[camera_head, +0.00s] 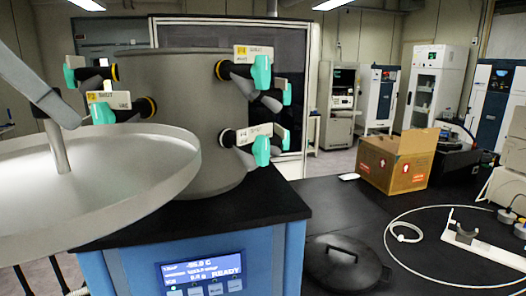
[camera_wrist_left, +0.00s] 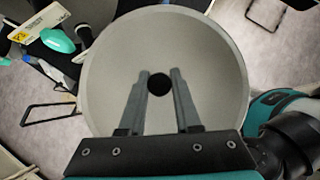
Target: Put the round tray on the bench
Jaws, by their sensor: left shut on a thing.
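The round tray (camera_head: 130,180) is a wide, shallow grey disc with a raised rim and a central post. It is held in the air at the left of the head view, in front of the freeze dryer (camera_head: 190,262). It also fills the middle of the left wrist view (camera_wrist_left: 215,70). My left gripper (camera_head: 45,105) is shut on the post's dark top, which shows between the fingers in the left wrist view (camera_wrist_left: 158,84). The bench (camera_head: 340,212) is the black surface on the right, apart from the tray. My right gripper is not in view.
The dryer's grey drum (camera_head: 190,100) carries several valves with teal handles close behind the tray. On the bench are a black round lid (camera_head: 345,265), a cardboard box (camera_head: 395,162), a white cable (camera_head: 392,235) and a white stand (camera_head: 490,245). Bare bench shows between lid and box.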

